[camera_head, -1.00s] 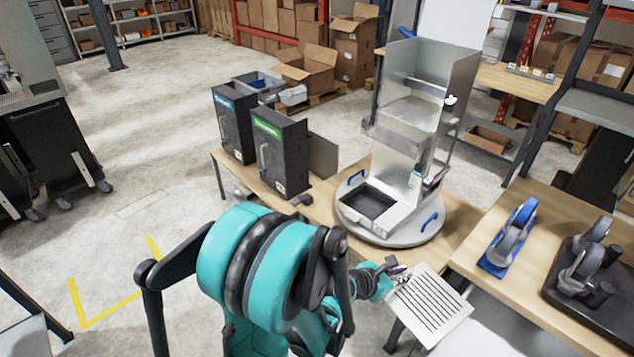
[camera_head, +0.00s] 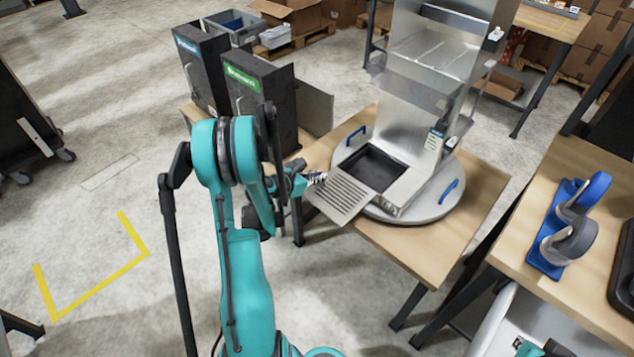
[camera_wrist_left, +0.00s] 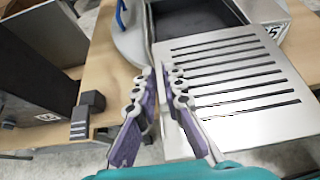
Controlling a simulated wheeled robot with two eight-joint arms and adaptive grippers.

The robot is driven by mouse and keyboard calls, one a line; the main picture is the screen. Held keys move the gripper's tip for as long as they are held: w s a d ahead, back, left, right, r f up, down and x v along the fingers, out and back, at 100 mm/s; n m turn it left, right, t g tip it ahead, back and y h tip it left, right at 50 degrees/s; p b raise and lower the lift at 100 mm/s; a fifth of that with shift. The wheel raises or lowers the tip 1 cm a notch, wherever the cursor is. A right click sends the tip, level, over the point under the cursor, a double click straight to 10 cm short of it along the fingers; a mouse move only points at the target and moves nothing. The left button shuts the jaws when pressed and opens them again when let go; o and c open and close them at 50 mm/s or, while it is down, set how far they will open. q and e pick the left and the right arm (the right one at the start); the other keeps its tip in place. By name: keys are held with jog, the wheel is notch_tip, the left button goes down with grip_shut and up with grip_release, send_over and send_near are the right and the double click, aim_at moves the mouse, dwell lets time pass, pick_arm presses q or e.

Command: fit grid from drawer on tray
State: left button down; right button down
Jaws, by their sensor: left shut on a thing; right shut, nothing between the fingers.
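The grid (camera_head: 340,197) is a flat, light metal plate with several parallel slots. My left gripper (camera_head: 318,178) is shut on its left edge, which the left wrist view shows close up, with the grid (camera_wrist_left: 240,85) to the right of the purple-padded fingers (camera_wrist_left: 163,95). The tray (camera_head: 374,167) is a dark, shallow recess at the foot of the metal dispenser. The grid is in front of the tray, apparently overlapping its near edge; whether they touch is unclear. My right gripper (camera_head: 550,347) shows only partly at the bottom edge, shut and empty.
The dispenser (camera_head: 425,85) stands on a round grey plate (camera_head: 430,208) with blue handles on a wooden table (camera_head: 405,238). Two black boxes (camera_head: 265,95) (camera_head: 205,70) stand at the left. A second table at the right holds a blue stand (camera_head: 545,258).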

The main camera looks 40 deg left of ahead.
pick_arm(q)
jog(key=shift+a+f, duration=0.15)
jog(key=shift+a, duration=0.05)
jog(key=shift+w+d, duration=0.1)
jog(key=shift+w, duration=0.45)
jog(key=shift+w+d, duration=0.25)
jog(key=shift+w, duration=2.85)
jog(key=shift+w+d, duration=0.25)
jog(key=shift+w, duration=2.9)
jog(key=shift+w+d, duration=0.25)
jog(key=shift+w, duration=2.85)
jog(key=shift+f, duration=0.6)
jog(key=c, duration=1.6)
grip_release()
jog(key=shift+o, duration=0.3)
jog(key=shift+s, duration=0.1)
